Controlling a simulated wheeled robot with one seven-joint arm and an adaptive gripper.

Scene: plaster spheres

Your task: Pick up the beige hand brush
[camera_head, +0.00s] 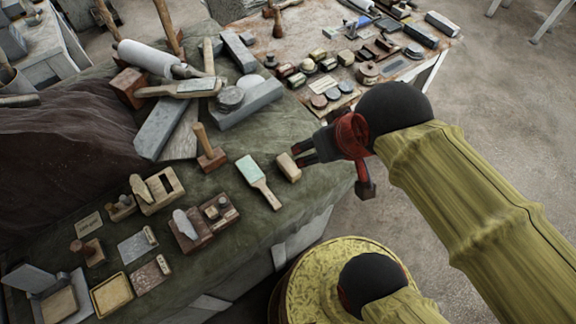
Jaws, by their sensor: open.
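A small beige block that looks like the hand brush (288,167) lies on the dark green cloth near the table's right edge. My gripper (299,153) reaches in from the right with its dark fingers spread. The fingertips are beside the upper right end of the brush. Nothing shows between the fingers. Whether a finger touches the brush or hovers above it cannot be told from this view.
A pale green paddle with a wooden handle (257,181) lies just left of the brush. A red-brown block with an upright handle (209,155) stands farther left. Wooden planes and trays crowd the lower left. The cloth-covered table (318,187) is bare around the brush's lower right.

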